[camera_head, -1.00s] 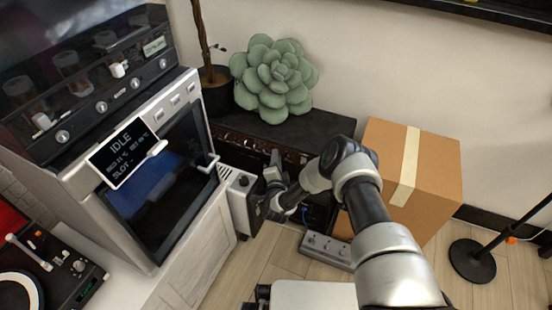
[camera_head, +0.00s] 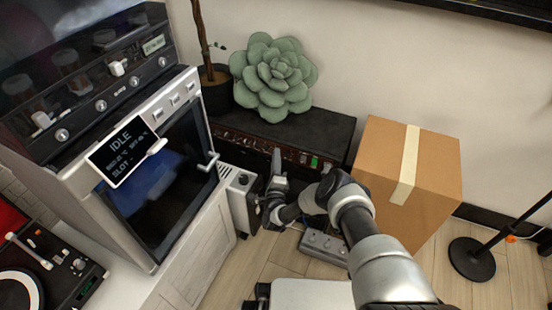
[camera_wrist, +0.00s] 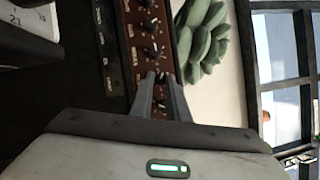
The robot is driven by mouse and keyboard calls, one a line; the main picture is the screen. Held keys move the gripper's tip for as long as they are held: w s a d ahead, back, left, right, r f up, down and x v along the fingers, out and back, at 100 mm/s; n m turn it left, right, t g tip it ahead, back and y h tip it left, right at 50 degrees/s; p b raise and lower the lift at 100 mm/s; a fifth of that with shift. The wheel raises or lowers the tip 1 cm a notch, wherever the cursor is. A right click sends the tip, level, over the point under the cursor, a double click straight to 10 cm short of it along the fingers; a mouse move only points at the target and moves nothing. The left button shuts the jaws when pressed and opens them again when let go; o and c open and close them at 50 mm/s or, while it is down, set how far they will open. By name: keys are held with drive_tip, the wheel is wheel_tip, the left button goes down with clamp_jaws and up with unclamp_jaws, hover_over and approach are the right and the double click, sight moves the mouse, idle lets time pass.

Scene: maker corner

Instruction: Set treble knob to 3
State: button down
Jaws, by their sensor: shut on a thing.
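The amplifier (camera_head: 318,128) is a black box on the floor against the wall, with a red-brown control panel that carries a row of small dark knobs. In the wrist view the panel (camera_wrist: 133,40) runs up the picture, with knobs (camera_wrist: 153,51) and small labels too blurred to read. My gripper (camera_wrist: 161,80) is shut on one panel knob (camera_wrist: 159,93), which shows partly between the fingers. In the head view my gripper (camera_head: 277,158) is at the front panel. I cannot read which knob it is or its setting.
A green succulent (camera_head: 273,78) stands on the amplifier. A cardboard box (camera_head: 432,190) is to its right, and a pedal board (camera_head: 323,246) lies on the floor below my arm. A cabinet with an oven-like machine (camera_head: 160,185) is close on the left.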

idle(0.4)
drive_tip(key=c, duration=1.7)
unclamp_jaws()
